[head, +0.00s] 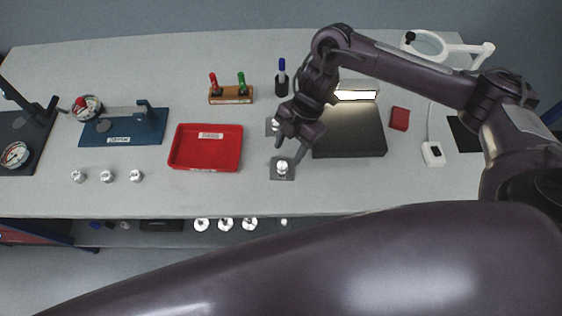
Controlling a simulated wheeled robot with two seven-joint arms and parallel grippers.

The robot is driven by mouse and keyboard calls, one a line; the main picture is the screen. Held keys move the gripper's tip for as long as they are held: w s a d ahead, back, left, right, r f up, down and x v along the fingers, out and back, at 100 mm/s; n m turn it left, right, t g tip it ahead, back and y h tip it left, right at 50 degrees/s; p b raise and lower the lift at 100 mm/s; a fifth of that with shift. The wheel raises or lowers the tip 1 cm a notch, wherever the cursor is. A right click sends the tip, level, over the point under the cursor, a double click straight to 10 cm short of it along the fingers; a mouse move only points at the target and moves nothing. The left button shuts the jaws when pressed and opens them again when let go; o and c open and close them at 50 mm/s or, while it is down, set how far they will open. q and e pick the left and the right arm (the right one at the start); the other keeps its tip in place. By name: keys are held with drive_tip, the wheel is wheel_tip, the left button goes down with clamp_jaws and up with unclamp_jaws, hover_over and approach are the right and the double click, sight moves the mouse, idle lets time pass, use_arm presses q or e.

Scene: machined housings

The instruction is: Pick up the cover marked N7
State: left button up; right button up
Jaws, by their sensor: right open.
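Small silvery round parts stand on the bench; any N7 mark is too small to read. One silvery part (282,167) sits on a grey square pad (290,177) near the front edge. Another silvery part (275,122) sits on a second pad behind it, partly hidden by my gripper. Three more silvery parts, a left one (78,176), a middle one (106,176) and a right one (136,176), stand in a row at left. My right gripper (289,151) is open, pointing down just behind and above the front pad's part. My left gripper is not visible.
A red tray (180,161) lies left of the pads and a dark panel (350,141) right. A wooden marker block (231,95), black cup (282,88) and blue fixture (140,130) stand farther back or left. White round parts (226,224) lie on a shelf below.

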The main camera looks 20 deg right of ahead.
sight(283, 165)
drive_tip(key=p+x, duration=0.1)
drive_tip(key=x, duration=0.2)
drive_tip(key=shift+s+a+f+p, duration=0.15)
drive_tip(key=shift+s+f+p, duration=0.1)
drive_tip(key=shift+p, duration=0.15)
drive_tip(key=shift+a+f, duration=0.15)
drive_tip(key=shift+f, duration=0.55)
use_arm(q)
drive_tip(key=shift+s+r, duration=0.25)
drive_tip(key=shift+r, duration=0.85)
use_arm(e)
clamp_jaws()
